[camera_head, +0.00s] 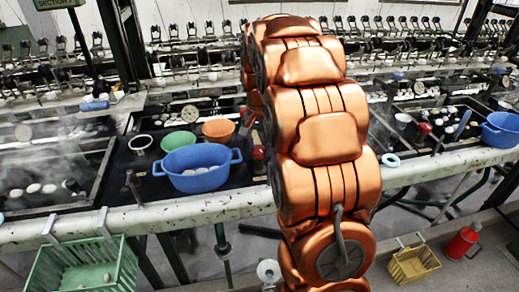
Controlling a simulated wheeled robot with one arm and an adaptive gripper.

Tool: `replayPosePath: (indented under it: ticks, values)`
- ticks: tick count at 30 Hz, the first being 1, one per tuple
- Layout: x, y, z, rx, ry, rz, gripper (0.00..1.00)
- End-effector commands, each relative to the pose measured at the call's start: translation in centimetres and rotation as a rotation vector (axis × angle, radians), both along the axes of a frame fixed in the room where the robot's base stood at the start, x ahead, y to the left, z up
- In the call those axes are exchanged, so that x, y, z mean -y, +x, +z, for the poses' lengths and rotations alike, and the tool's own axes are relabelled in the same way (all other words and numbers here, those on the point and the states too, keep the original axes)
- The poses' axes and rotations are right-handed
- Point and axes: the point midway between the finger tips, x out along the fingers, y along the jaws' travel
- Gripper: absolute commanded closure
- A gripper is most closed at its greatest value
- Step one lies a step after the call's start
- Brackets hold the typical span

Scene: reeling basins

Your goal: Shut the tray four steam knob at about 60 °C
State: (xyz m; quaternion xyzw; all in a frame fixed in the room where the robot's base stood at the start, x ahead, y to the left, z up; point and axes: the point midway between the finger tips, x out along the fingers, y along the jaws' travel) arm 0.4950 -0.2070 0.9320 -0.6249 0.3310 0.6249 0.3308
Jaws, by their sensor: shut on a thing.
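My copper arm stands in the middle and hides much of the bench behind it. A dark part of my gripper (250,121) shows at the arm's left edge, low over the basin bench. Its fingertips are mostly hidden; it is shut on what looks like a red steam knob (258,153), itself partly covered by the arm. A round pale dial (190,114) stands behind the bowls, its reading too small to make out. Another red knob (424,128) shows at the right basin. I cannot tell tray numbers from this view.
A blue two-handled tub (195,178), a green bowl (178,141) and an orange bowl (218,130) sit left of the arm. Steam drifts over the left basin. A green basket (75,268) hangs at front left. A yellow basket (413,265) and red can (462,242) are at right.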

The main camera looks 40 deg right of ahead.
Motion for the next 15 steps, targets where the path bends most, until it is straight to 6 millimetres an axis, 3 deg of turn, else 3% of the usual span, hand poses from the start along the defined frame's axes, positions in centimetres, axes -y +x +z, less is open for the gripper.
replayPosePath:
  ticks: [15]
  values:
    - [-0.06, 0.00, -0.04, 0.000, 0.002, -0.216, 0.89]
